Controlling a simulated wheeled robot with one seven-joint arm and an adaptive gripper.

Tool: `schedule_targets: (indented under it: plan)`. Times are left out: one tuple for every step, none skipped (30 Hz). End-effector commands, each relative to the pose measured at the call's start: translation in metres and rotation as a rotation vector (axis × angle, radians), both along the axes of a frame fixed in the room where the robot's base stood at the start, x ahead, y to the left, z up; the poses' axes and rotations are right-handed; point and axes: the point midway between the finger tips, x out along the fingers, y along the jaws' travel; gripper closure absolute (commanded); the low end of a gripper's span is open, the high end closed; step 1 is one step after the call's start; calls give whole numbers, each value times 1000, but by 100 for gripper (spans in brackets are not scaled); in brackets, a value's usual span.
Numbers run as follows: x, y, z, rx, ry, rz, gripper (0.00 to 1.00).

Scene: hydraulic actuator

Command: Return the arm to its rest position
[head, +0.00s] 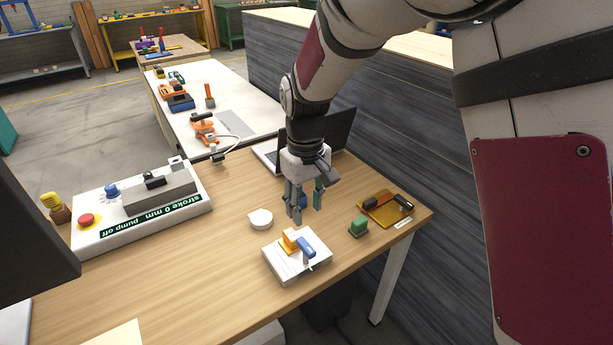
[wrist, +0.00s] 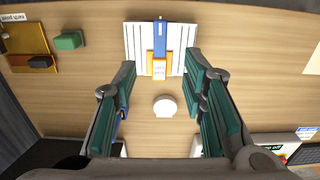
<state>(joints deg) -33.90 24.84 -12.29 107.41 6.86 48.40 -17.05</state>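My arm reaches down from the upper right in the head view. My gripper (head: 304,205) hangs above the wooden table (head: 160,285), pointing down. Its fingers are spread apart with nothing between them, and the wrist view shows the open gripper (wrist: 163,105) from behind. Below it in the head view is a white ribbed block (head: 290,272) with an orange piece (head: 290,240) and a blue handle (head: 306,247) on top. A round white knob-like piece (head: 260,219) stands on the table to the left of the gripper.
A hydraulic unit (head: 140,205) reading "stroke 0 mm pump off" stands at the left with a red button (head: 87,220). A green block (head: 358,227) and a yellow tray (head: 384,207) lie at the right. A laptop (head: 322,137) is behind the gripper.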

Motion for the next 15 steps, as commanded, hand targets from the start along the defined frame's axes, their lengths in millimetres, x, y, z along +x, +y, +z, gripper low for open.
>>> schedule_targets:
  plan:
    - [0,0,0,0,0,0,62]
    - [0,0,0,0,0,0,62]
    - [0,0,0,0,0,-1,62]
    - [0,-2,3,3,-3,-5,62]
    - [-1,-4,7,7,-6,-11,62]
    - [-3,-9,13,13,-12,-22,62]
    - [-5,-13,19,19,-17,-33,62]
    - [-7,-18,26,26,-22,-46,62]
    - [-11,-26,37,37,-33,-65,62]
    - [-15,-33,45,45,-41,-82,62]
    - [-19,-40,54,54,-50,-98,62]
    - [-26,-50,66,64,-63,-124,62]
    - [-31,-58,75,73,-74,-141,62]
    - [-37,-65,83,80,-84,-158,62]
    - [-44,-74,93,90,-98,-182,62]
